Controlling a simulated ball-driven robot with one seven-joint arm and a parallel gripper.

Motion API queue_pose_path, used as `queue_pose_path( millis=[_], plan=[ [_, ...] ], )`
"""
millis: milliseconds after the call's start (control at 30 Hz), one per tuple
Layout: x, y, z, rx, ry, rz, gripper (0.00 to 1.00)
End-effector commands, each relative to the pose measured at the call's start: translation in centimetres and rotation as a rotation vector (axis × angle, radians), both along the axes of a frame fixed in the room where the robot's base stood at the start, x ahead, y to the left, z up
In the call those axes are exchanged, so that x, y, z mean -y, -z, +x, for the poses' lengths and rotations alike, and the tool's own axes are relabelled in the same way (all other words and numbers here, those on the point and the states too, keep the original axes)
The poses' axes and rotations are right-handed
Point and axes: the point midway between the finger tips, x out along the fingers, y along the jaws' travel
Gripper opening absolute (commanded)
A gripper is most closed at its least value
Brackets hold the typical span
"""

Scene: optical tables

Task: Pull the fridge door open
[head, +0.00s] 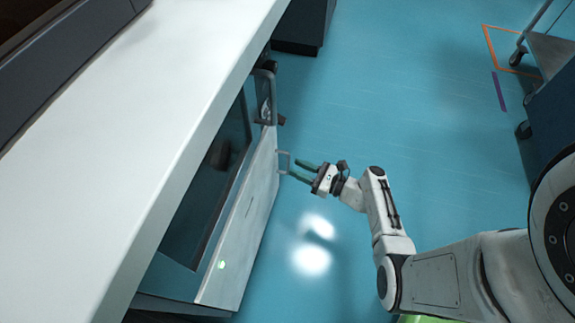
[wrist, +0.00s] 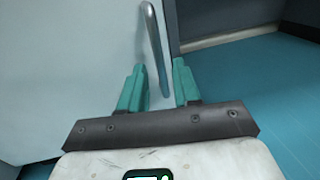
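The fridge door (head: 243,232) is a pale panel under the white counter's edge in the head view, and its pale face (wrist: 60,70) fills the left of the wrist view. Its grey bar handle (head: 284,158) sticks out near the door's far end. My gripper (head: 297,169) is open, its two green fingers pointing at the handle from the right. In the wrist view the handle (wrist: 155,45) runs down into the gap between my open fingers (wrist: 160,84). The fingers are not closed on it, and I cannot tell whether they touch it.
The white counter (head: 130,110) lies above and left of the door. A second handle (head: 267,95) is farther back along the cabinets. A dark cart (head: 550,110) on wheels stands at the right. The blue floor (head: 390,90) between is clear.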

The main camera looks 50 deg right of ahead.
Motion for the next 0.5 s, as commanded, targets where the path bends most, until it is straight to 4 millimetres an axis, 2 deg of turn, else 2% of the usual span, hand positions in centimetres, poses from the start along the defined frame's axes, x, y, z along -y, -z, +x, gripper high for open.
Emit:
queue_pose_path(
  millis=[33, 200, 500],
  plan=[
    [-0.2, 0.2, 1.0, 0.000, -0.003, -0.002, 0.32],
    [-0.4, 0.1, 3.2, 0.001, -0.001, -0.001, 0.32],
    [-0.7, 0.0, 4.4, 0.000, 0.000, -0.001, 0.32]
  ],
)
